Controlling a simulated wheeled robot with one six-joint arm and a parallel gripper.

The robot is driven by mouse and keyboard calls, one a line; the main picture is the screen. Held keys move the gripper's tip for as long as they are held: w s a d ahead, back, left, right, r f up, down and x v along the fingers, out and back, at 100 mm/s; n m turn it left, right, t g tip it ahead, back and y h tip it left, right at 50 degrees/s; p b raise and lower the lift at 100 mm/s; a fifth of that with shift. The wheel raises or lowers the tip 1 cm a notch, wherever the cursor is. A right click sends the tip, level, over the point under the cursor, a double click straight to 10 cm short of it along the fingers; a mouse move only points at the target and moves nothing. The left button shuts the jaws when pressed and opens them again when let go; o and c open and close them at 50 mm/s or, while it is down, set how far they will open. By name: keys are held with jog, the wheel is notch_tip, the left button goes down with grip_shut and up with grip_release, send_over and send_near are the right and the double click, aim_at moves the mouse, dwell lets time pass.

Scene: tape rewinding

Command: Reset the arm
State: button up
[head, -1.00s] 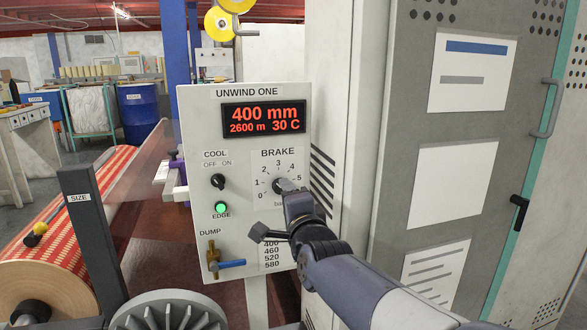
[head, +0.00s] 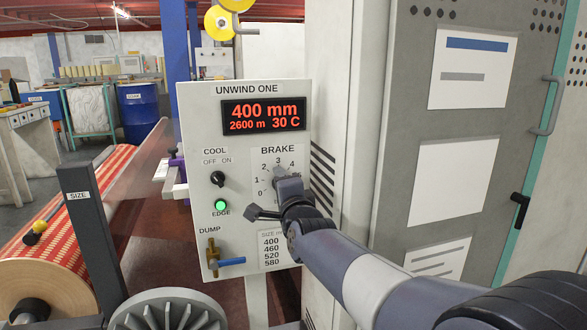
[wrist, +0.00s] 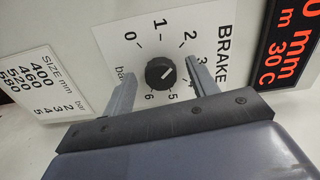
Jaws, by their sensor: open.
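The brake knob (wrist: 160,73) is a round black dial on the white UNWIND ONE panel (head: 205,110). In the wrist view its white mark points up and right, roughly between 2 and 3. My gripper (wrist: 158,68) is open, with one finger on each side of the knob and a visible gap to it on both sides. How far the fingertips stand from the panel face is hard to tell.
The display (head: 264,117) reads 400 mm, 2600 m, 30 C. A cool switch (head: 218,179), a lit green edge lamp (head: 221,205) and a dump valve (head: 213,257) with a blue lever are left of the arm. A grey cabinet (head: 400,150) stands to the right.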

jog(key=shift+s+d+n+p, duration=0.15)
jog(key=shift+s+n+p, duration=0.15)
jog(key=shift+n+p, duration=2.55)
jog(key=shift+s+d+n+p, duration=0.1)
jog(key=shift+s+n+p, duration=0.25)
jog(key=shift+n+p, duration=2.5)
jog(key=shift+s+d+n+p, duration=0.15)
jog(key=shift+s+n+p, duration=0.15)
jog(key=shift+n+p, duration=2.55)
jog(key=shift+f+m+p, duration=0.1)
jog(key=shift+m+p, duration=0.45)
